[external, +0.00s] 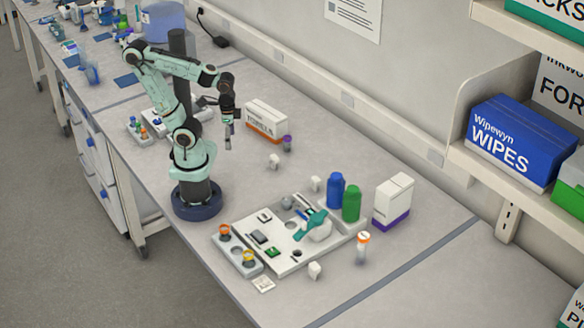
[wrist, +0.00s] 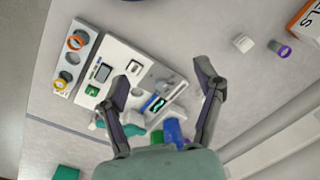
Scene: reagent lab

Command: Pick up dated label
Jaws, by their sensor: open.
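A small flat white square with faint marks (external: 263,284), which looks like the dated label, lies on the bench beside the vial rack near the bench's front edge. Its writing is too small to read, and I cannot make it out in the wrist view. My gripper (external: 228,143) hangs pointing down, high and well away from it, on the far side of my base. In the wrist view my gripper (wrist: 162,73) is open with its fingers wide apart and nothing between them.
A white tray (external: 297,267) holds small devices and a teal item. A vial rack (external: 238,257) stands at its left. Blue (external: 335,190) and green (external: 352,203) bottles, a white-purple box (external: 393,202) and an orange-capped tube (external: 362,247) stand to the right. Several small white blocks are scattered about.

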